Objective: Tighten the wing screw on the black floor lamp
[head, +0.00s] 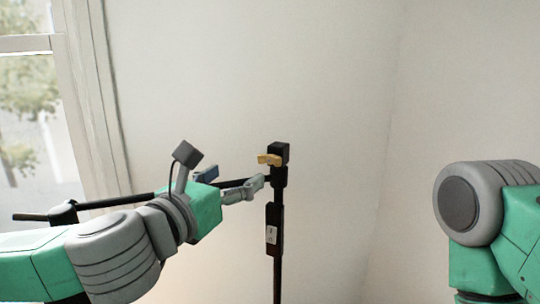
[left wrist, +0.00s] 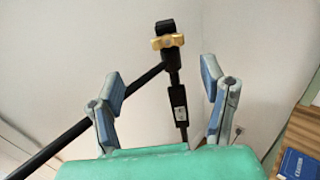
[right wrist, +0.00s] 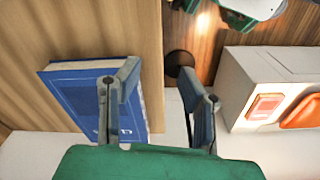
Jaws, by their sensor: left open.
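The black floor lamp's upright pole (head: 277,265) stands near the middle of the head view. A thin black arm (head: 120,200) runs from its joint to the left, partly hidden behind my left arm. The yellow wing screw (head: 269,159) sits on the black joint at the pole's top; it also shows in the left wrist view (left wrist: 167,41). My left gripper (head: 257,186) is open and empty, just left of the pole and below the screw. In the left wrist view its fingers (left wrist: 160,84) are spread, with the screw above and beyond them. My right gripper (right wrist: 165,85) is open and empty, away from the lamp.
The right wrist view shows a blue book (right wrist: 80,90) by a wooden panel (right wrist: 90,25), a white box with orange parts (right wrist: 265,85), and a dark round object (right wrist: 179,65) on wooden floor. A window (head: 30,100) stands at left. Plain walls lie behind the lamp.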

